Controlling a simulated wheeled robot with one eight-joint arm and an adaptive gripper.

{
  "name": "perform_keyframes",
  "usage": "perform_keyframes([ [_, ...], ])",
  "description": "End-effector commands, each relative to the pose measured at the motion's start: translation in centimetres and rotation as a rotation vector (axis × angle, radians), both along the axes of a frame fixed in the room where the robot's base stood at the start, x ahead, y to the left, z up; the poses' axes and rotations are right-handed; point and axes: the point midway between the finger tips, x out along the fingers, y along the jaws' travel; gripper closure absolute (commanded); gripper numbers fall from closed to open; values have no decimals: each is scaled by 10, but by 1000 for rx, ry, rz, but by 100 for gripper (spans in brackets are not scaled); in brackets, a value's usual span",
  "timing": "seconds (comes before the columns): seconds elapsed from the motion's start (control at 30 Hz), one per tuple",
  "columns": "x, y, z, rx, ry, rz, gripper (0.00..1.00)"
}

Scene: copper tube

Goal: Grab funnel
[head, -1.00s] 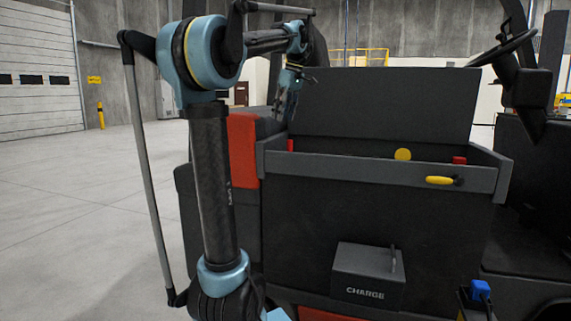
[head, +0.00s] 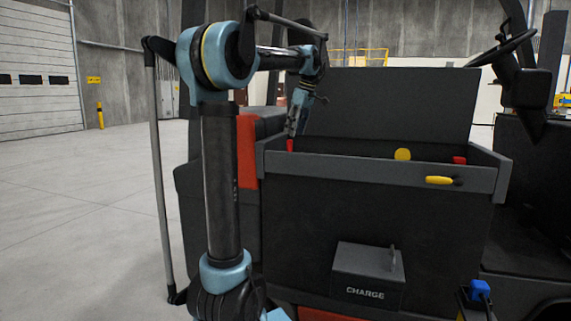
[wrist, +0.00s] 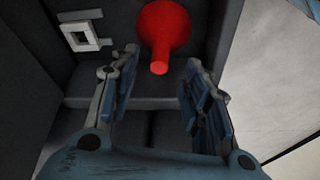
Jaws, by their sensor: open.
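The funnel (wrist: 164,27) is red, with a round wide part and a narrow spout pointing toward my gripper in the wrist view. It lies at the left end of the open compartment, and a small red bit of it (head: 290,145) shows in the head view. My gripper (wrist: 163,70) is open and empty, its two fingers spread on either side of the spout's line. The spout end is at about fingertip level in the picture; I cannot tell the exact depth between them. In the head view my gripper (head: 291,132) hangs down over the compartment's left end.
The compartment's front wall (head: 380,171) and raised lid (head: 390,105) bound the space. A white square fitting (wrist: 84,36) sits left of the funnel. A yellow round thing (head: 403,154) and a red thing (head: 459,160) are farther right. A yellow handle (head: 439,180) is on the front.

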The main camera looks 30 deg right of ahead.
Motion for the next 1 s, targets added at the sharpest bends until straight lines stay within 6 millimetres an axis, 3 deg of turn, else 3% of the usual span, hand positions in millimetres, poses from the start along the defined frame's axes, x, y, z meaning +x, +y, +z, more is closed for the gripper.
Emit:
perform_keyframes([
  [0.37, 10, 5, -27, 1, 0, 1, 57],
  [0.7, 25, 12, -64, 1, 0, 0, 57],
  [1.0, 25, 12, -67, 1, 0, 0, 57],
])
